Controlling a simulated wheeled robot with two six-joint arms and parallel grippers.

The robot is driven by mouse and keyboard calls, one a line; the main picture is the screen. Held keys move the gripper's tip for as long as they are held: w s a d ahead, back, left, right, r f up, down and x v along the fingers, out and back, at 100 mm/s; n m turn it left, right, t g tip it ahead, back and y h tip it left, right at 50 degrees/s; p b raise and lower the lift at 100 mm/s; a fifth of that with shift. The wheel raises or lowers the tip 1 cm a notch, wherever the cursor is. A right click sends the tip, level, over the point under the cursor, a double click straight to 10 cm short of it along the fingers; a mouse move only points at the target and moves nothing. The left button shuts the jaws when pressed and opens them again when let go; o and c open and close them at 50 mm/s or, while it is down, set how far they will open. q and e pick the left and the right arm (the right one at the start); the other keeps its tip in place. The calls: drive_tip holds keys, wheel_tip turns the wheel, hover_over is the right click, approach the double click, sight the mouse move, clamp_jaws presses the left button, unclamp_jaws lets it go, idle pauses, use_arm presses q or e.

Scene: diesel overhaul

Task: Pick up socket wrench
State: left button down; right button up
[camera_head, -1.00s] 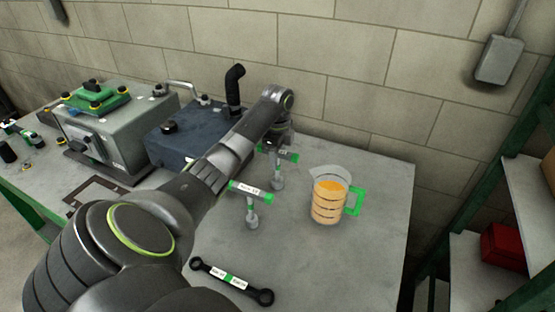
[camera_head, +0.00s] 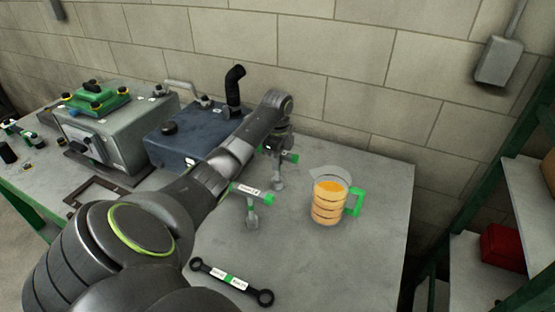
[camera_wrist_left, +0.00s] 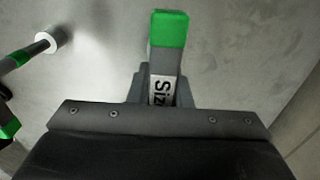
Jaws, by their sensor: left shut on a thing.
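Two T-shaped socket wrenches with green-tipped handles and white labels stand on the bench in the head view. My left gripper (camera_head: 276,146) is shut on the handle of the farther socket wrench (camera_head: 278,179), whose green tip and lower shaft show beside and below the jaws. In the left wrist view, the held handle (camera_wrist_left: 169,30) lies between the fingers of the gripper (camera_wrist_left: 160,88), with part of its "Siz" label visible. The nearer socket wrench (camera_head: 251,208) stands apart, under my forearm. Its socket end shows in the left wrist view (camera_wrist_left: 48,42).
A measuring jug (camera_head: 329,200) of orange liquid stands right of the held wrench. A black double-ended spanner (camera_head: 232,281) lies at the front. A dark blue box (camera_head: 180,143) and a grey machine (camera_head: 107,128) stand left. The bench's right end is clear.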

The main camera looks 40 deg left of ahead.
use_arm(q)
wheel_tip(320, 180, up, 5)
drive_tip(key=shift+a+f+b, duration=0.1)
drive_tip(key=shift+b, duration=0.65)
wheel_tip(320, 180, up, 4)
drive_tip(key=p, duration=0.2)
drive_tip(key=shift+p, duration=0.35)
drive_tip(key=shift+r+p, duration=0.7)
drive_tip(key=shift+f, duration=0.1)
drive_tip(key=c, duration=2.1)
unclamp_jaws()
clamp_jaws()
